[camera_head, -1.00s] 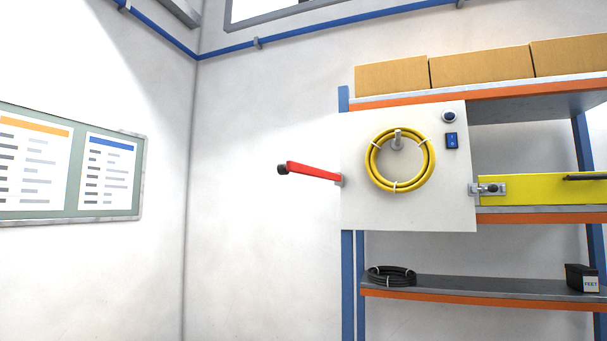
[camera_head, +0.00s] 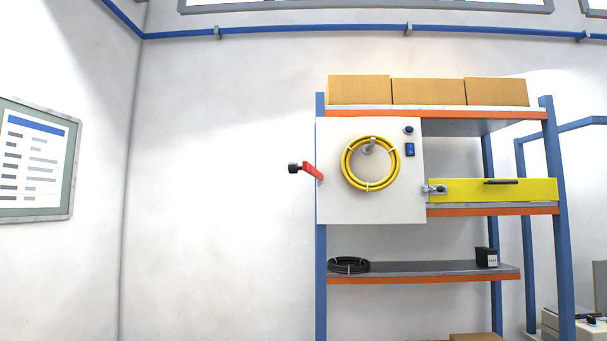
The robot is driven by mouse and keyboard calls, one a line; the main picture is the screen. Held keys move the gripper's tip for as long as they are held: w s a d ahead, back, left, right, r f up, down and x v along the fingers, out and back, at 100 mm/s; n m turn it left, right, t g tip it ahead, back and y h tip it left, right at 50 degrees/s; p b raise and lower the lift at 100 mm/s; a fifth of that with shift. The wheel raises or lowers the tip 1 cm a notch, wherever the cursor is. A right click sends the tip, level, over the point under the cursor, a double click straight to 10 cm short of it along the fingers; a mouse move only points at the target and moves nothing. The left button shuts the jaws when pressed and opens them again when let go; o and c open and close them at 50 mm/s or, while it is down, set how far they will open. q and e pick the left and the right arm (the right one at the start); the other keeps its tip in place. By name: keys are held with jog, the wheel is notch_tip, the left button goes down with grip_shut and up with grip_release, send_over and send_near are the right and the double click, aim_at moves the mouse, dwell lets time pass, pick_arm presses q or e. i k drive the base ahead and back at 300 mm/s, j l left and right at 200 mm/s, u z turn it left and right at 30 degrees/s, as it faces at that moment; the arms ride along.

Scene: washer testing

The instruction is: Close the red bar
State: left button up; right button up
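The red bar (camera_head: 312,171) is a short red lever with a black knob (camera_head: 294,168) at its outer end. It sticks out from the left edge of a white panel (camera_head: 335,207) on the shelf rack, with its knob toward the left. A coiled yellow hose (camera_head: 345,172) hangs on a peg on the panel, right of the bar. Neither of my grippers shows in the head view.
The blue and orange rack (camera_head: 557,235) holds cardboard boxes (camera_head: 430,91) on top. A yellow drawer front (camera_head: 500,193) is right of the panel. A black coil (camera_head: 348,266) lies on the lower shelf. Bare wall is left of the rack.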

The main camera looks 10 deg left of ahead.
aim_at(293, 168)
jog(key=j+z, duration=0.15)
jog(key=j, duration=0.4)
jog(key=k+j+z, duration=0.15)
jog(key=j, duration=0.35)
jog(key=j+z, duration=0.25)
jog(key=j, duration=0.8)
